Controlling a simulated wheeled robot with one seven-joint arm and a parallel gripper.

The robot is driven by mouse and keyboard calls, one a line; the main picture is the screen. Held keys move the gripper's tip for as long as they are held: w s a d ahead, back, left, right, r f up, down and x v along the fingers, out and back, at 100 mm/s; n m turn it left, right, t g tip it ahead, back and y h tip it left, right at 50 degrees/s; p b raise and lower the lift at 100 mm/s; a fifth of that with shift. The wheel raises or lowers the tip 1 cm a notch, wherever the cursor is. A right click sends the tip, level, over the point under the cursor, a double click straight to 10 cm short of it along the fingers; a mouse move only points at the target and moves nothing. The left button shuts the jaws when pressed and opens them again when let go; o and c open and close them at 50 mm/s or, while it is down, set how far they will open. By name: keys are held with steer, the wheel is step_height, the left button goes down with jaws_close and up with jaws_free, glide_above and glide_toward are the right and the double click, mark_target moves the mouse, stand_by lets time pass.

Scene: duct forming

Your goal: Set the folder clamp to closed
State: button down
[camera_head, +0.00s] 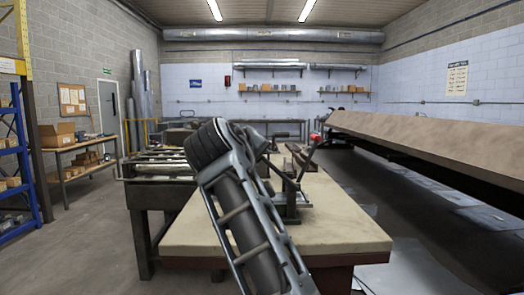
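A small dark metal fixture (291,207) stands on the pale bench top, just right of my arm. A thin dark lever (305,165) slants up and to the right from it. It looks like the folder clamp, but I cannot tell for sure, nor whether it is open or closed. My arm rises from the bottom middle, bends at a thick dark joint and covers the fixture's left side. My gripper cannot be made out; the far end of my arm is hidden behind its nearer links.
The bench (340,235) has free room at its front right. A roller-topped machine table (155,168) stands at left behind it. A long brown-topped table (430,145) runs along the right. Blue shelving (18,150) and a wooden bench (75,147) with boxes stand far left. Open floor lies at front left.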

steer(key=shift+a+f, duration=0.15)
steer(key=shift+f, duration=0.05)
stand_by(0.3)
steer(key=c, duration=1)
jaws_free()
steer(key=shift+o, duration=0.2)
steer(key=b+v, duration=0.1)
steer(key=v, duration=0.6)
steer(key=shift+s+a+b, duration=0.15)
steer(key=shift+s+b, duration=0.2)
steer(key=shift+b, duration=0.05)
steer(key=shift+r, duration=0.1)
